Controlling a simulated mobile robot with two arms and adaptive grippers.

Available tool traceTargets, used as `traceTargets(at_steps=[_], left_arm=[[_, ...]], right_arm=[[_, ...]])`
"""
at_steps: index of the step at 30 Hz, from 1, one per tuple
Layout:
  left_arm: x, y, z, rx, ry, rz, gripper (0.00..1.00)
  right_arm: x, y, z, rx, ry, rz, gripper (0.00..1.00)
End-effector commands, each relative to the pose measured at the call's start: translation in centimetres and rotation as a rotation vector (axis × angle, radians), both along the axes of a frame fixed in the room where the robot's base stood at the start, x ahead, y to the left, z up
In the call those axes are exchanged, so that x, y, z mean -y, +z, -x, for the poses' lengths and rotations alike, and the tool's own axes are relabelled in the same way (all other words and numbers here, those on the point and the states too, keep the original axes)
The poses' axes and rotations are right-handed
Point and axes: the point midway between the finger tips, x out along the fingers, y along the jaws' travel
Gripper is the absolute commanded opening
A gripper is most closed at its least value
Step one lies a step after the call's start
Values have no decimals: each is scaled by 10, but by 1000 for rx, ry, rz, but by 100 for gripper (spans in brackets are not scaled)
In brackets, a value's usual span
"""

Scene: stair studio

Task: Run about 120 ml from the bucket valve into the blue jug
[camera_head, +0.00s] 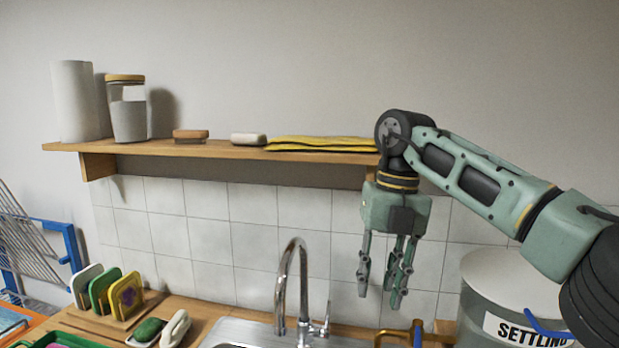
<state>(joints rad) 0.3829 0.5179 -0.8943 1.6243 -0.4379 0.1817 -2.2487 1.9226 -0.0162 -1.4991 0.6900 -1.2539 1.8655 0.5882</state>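The grey-green bucket (484,298) stands at the lower right, with a pale lid and a label whose readable part says "SETTLING". My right gripper (380,290) points down, open and empty, above and slightly left of the valve. My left gripper is out of view.
A chrome faucet (291,285) rises over the sink (240,333) left of my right gripper. A wooden shelf (230,150) holds a paper roll, a jar, two small blocks and a yellow cloth. Sponges (124,297) and a blue rack (72,247) stand at left.

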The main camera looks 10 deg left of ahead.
Motion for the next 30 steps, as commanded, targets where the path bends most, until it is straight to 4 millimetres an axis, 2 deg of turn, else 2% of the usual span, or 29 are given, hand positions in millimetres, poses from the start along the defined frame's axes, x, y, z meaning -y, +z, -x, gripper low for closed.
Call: traceTargets(at_steps=[8, 15, 24, 30], left_arm=[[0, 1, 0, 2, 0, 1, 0], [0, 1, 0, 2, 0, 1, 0], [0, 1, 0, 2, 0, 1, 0], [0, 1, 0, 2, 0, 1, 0]], right_arm=[[-48, 21, 19, -61, 139, -302, 28], [-79, 53, 34, -93, 237, -557, 28], [-101, 108, 50, -110, 329, -866, 28], [-105, 144, 57, -109, 370, -1045, 28]])
